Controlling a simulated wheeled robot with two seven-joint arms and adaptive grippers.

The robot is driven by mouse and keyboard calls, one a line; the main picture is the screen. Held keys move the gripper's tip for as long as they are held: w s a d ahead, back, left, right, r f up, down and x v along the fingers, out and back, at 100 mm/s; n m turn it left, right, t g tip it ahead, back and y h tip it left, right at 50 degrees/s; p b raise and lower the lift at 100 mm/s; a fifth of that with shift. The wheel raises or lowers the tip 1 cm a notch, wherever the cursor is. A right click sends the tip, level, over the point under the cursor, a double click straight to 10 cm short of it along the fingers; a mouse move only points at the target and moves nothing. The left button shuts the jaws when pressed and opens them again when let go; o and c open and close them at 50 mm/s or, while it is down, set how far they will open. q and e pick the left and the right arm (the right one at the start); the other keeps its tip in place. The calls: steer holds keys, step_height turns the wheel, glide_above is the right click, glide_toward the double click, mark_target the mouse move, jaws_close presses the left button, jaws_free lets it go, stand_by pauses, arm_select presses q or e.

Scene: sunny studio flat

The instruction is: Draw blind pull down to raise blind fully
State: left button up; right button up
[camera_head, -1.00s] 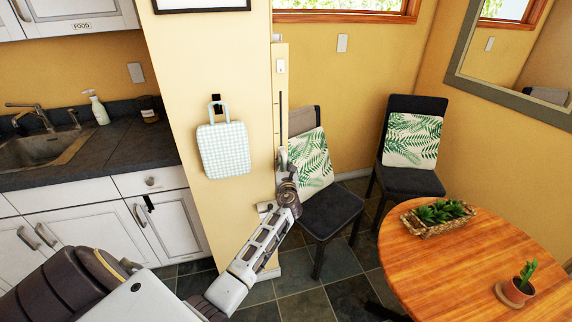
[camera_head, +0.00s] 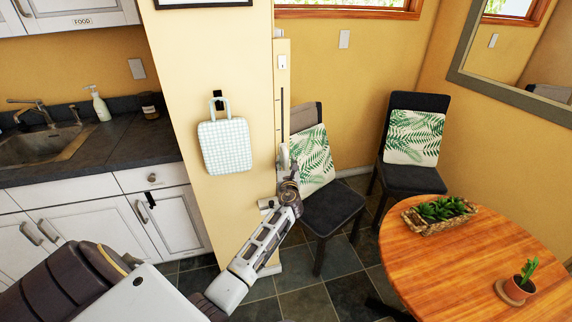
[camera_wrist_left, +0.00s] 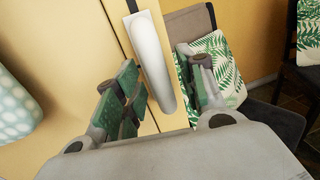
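The blind pull is a smooth white rounded handle (camera_wrist_left: 150,45) on a pale plate, large in the left wrist view. In the head view the pull (camera_head: 284,155) is small, below a dark vertical slot (camera_head: 281,110) in the rail on the yellow wall's edge. My left gripper (camera_head: 287,172) is at the pull. The blind itself is not seen; the window (camera_head: 350,8) shows uncovered at the top. My right gripper is not in view.
A checked bag (camera_head: 224,145) hangs on the wall left of the rail. A chair (camera_head: 333,215) with a leaf-print cushion stands close right of my gripper. A second chair (camera_head: 413,178) and a round wooden table (camera_head: 440,270) with plants stand further right.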

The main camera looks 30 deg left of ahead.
arm_select(q)
steer(key=v, duration=1.1)
steer(key=shift+s+d, duration=0.15)
steer(key=shift+d, duration=0.05)
stand_by(0.7)
